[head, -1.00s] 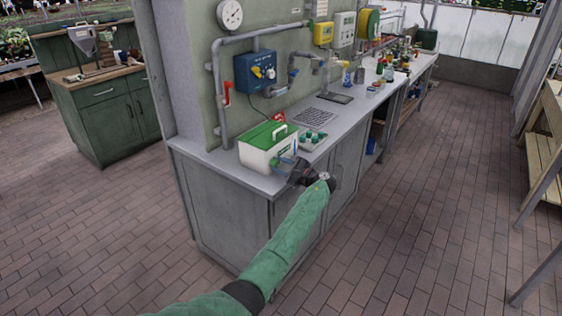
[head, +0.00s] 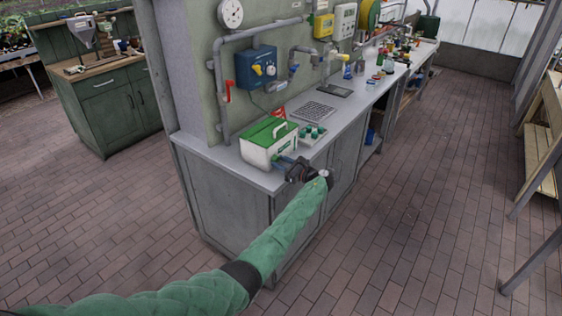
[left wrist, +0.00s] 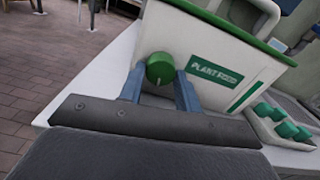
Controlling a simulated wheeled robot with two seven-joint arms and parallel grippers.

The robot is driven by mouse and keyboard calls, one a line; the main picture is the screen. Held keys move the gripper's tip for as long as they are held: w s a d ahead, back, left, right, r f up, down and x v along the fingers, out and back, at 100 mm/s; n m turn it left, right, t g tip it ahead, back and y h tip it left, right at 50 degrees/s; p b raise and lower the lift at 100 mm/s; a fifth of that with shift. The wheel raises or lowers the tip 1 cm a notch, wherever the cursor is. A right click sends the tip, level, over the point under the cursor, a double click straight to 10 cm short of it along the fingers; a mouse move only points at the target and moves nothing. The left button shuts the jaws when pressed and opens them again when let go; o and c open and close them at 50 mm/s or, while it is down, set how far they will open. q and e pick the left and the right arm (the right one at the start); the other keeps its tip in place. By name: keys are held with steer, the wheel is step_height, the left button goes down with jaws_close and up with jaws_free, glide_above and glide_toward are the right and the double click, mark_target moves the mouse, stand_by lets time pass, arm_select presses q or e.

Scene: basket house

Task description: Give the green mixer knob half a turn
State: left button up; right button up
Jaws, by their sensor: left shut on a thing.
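The green mixer knob (left wrist: 159,68) is a round green knob with a pale mark on its face, on the front of a white box (left wrist: 205,42) with a green lid and a "PLANT" label. My left gripper (left wrist: 160,80) has its two blue fingers on either side of the knob, shut on it. In the head view the white box (head: 257,151) stands on the near end of the grey counter, with my left gripper (head: 286,162) at its front. The knob is hidden there behind the gripper. My right gripper is not in view.
A small tray with several green knobs (head: 312,133) stands right of the box, close to my left gripper. A blue wall unit (head: 256,68), pipes and a red-handled valve (head: 228,90) are behind. The grey counter (head: 248,177) has a bare front edge. The brick floor is clear.

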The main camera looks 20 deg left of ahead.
arm_select(q)
steer(key=shift+f, duration=0.1)
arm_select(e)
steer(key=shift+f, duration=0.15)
arm_select(q)
steer(key=o, duration=1)
steer(key=shift+d, duration=0.1)
steer(key=shift+c, duration=0.2)
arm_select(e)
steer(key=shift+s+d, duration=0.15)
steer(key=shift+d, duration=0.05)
arm_select(q)
steer(key=shift+d, duration=0.1)
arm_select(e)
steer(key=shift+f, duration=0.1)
arm_select(q)
steer(key=shift+s+d+f, duration=0.1)
steer(key=shift+s+d, duration=0.05)
steer(key=shift+d, duration=0.15)
steer(key=b+v, duration=0.3)
steer(key=v, duration=0.4)
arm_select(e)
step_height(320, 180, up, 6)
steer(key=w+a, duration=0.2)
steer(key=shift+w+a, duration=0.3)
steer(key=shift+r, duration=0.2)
